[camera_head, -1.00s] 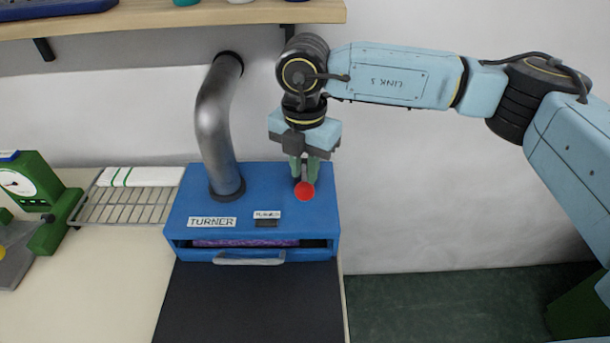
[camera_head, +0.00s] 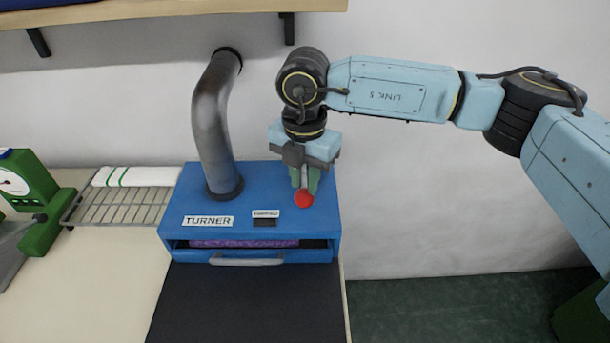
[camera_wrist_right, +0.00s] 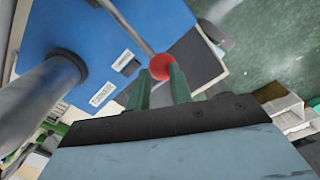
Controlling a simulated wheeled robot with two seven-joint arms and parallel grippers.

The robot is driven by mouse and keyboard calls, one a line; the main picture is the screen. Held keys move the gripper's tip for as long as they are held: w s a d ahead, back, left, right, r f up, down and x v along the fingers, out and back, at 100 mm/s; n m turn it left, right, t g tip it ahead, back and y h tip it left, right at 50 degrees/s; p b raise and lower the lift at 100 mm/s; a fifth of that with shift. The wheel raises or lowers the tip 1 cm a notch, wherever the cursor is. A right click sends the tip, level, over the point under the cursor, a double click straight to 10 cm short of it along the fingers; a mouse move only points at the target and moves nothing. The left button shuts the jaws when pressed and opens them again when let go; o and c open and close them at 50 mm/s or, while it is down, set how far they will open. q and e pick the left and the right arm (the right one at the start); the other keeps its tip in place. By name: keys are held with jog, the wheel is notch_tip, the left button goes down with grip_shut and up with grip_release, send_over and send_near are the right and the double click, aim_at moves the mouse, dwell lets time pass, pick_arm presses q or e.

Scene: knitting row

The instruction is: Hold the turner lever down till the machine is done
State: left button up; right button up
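The turner (camera_head: 180,215) is a blue box with a grey pipe rising from its top, a TURNER label and a small dark display panel. Purple material (camera_head: 240,243) shows in its front slot. The lever's red knob (camera_head: 303,199) is at the right of the box, with its thin rod visible in the right wrist view. My right gripper (camera_head: 306,190) points down over the knob. Its green fingers stand slightly apart and appear closed on the knob, which also shows at the fingertips in the right wrist view (camera_wrist_right: 161,67). My left gripper is out of view.
A wire rack (camera_head: 120,208) with a white, green-striped cloth (camera_head: 135,177) stands left of the turner. A green scale (camera_head: 30,190) is at the far left. A dark mat (camera_head: 245,305) lies in front. A wooden shelf (camera_head: 190,14) hangs above.

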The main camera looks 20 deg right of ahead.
aim_at(304, 190)
jog(key=shift+f, duration=0.15)
jog(key=shift+s+a+f+b, duration=0.1)
jog(key=shift+s+f+b, duration=0.05)
jog(key=shift+f+b, duration=0.7)
jog(key=shift+s+f+b, duration=0.1)
jog(key=shift+f+b, duration=0.55)
jog(key=shift+f, duration=0.3)
jog(key=shift+r, duration=0.2)
dwell(0.8)
notch_tip(304, 190, up, 13)
jog(key=p, duration=0.7)
dwell(0.6)
dwell(0.4)
